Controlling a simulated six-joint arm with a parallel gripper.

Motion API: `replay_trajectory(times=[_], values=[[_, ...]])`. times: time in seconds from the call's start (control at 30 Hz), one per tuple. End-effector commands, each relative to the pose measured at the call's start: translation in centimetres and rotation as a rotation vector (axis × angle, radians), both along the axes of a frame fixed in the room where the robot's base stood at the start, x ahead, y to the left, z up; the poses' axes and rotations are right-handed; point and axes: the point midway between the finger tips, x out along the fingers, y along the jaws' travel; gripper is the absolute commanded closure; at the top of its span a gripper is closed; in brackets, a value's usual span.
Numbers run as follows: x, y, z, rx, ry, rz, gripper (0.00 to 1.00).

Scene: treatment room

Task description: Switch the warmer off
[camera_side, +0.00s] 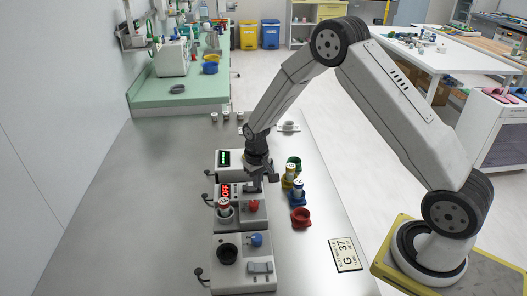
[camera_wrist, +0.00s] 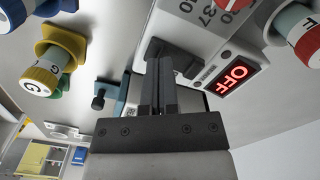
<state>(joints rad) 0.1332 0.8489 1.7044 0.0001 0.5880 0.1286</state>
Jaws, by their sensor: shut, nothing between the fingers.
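The warmer (camera_side: 240,218) is a grey box on the steel bench in the side view. Its small red display (camera_side: 225,190) reads OFF. In the wrist view the lit OFF display (camera_wrist: 238,74) is right of my fingers, beside a panel marked 30 and 37. My gripper (camera_side: 256,184) points down at the warmer's rear, by the display. In the wrist view the gripper (camera_wrist: 160,75) is shut and empty, its fingertips close to a dark part (camera_wrist: 160,50) on the warmer. I cannot tell whether they touch it.
A red-capped vial (camera_side: 223,203) and red knob (camera_side: 253,206) are on the warmer. Behind it is a unit with a green display (camera_side: 224,158); in front, a unit with a blue knob (camera_side: 255,239). Vials in coloured holders (camera_side: 297,192) and an empty red holder (camera_side: 300,218) stand right.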

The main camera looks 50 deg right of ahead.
Motion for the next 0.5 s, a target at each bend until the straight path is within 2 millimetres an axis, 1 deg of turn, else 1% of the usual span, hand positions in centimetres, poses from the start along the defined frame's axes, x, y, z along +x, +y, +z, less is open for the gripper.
replay_trajectory(times=[0.5], values=[[0.0,0.0,2.9,0.0,0.0,0.0,1.0]])
